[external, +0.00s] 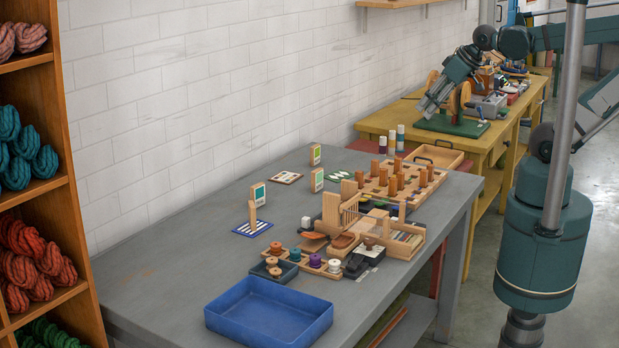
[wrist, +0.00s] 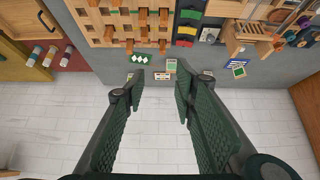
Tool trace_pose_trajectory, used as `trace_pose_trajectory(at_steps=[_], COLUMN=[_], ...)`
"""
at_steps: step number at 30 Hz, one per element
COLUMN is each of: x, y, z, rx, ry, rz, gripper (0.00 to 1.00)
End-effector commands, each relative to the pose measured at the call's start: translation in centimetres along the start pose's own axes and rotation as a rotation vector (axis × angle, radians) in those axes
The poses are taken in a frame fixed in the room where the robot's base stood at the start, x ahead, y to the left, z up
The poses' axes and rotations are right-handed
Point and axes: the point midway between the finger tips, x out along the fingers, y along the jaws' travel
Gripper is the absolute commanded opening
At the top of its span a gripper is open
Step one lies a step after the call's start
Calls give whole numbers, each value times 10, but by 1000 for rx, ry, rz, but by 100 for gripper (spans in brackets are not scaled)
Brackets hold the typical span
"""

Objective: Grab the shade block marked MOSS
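No MOSS lettering is legible in either view, so I cannot tell which piece is the marked block. Small upright pieces with green-and-white faces stand on the grey table: one at the back (external: 315,155), one in the middle (external: 317,179) and one nearer the front (external: 257,194). In the wrist view, a small green-faced piece (wrist: 171,65) lies beyond my fingertips, near the table edge.
A wooden peg board (external: 378,192) and a small loom (external: 347,214) crowd the grey table (external: 190,270). A blue tray (external: 268,318) sits at its front edge. Three banded cylinders (external: 391,142) stand near an open wooden drawer (external: 434,156). The table's left side is mostly clear.

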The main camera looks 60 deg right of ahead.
Motion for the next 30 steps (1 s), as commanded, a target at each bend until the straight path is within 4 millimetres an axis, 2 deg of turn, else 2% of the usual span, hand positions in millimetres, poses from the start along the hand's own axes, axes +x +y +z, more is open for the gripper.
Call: trace_pose_trajectory(at_steps=[8, 14, 30], x=[0, 1, 19], y=[0, 3, 16], z=[-3, -19, -96], rx=[8, 45, 249], ry=[-3, -18, -100], rz=[1, 6, 45], gripper=[28, 28, 28])
